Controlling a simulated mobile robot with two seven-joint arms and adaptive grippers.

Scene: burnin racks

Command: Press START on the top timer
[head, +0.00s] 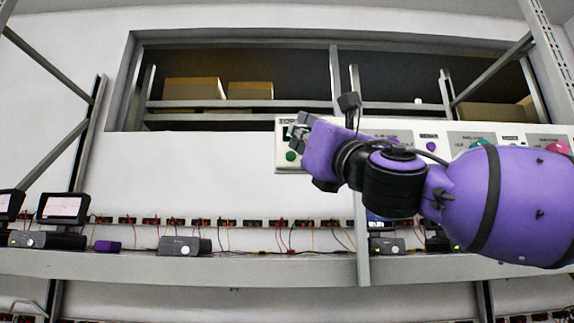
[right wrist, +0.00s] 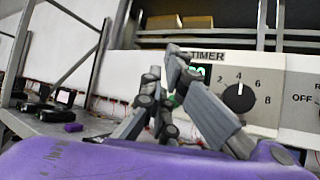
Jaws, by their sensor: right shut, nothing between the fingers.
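The timer panel (head: 282,167) is a pale box on the rack, partly behind my right gripper (head: 299,130) in the head view. A round green button (head: 291,156) shows on it just below the fingers. In the right wrist view, the panel (right wrist: 262,64) carries the word TIMER, a lit green display and a black knob (right wrist: 238,97) with numbers. My right gripper (right wrist: 166,72) is shut and empty, its fingers in front of the panel's left part. They hide part of the display. I cannot tell whether they touch the panel. My left gripper is not in view.
More panels with coloured knobs (head: 431,146) stand to the right, partly behind my right arm. A grey shelf (head: 270,268) below carries small devices, screens and wires. A grey upright (head: 363,240) stands below the panel. Cardboard boxes (head: 193,88) sit behind the upper opening.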

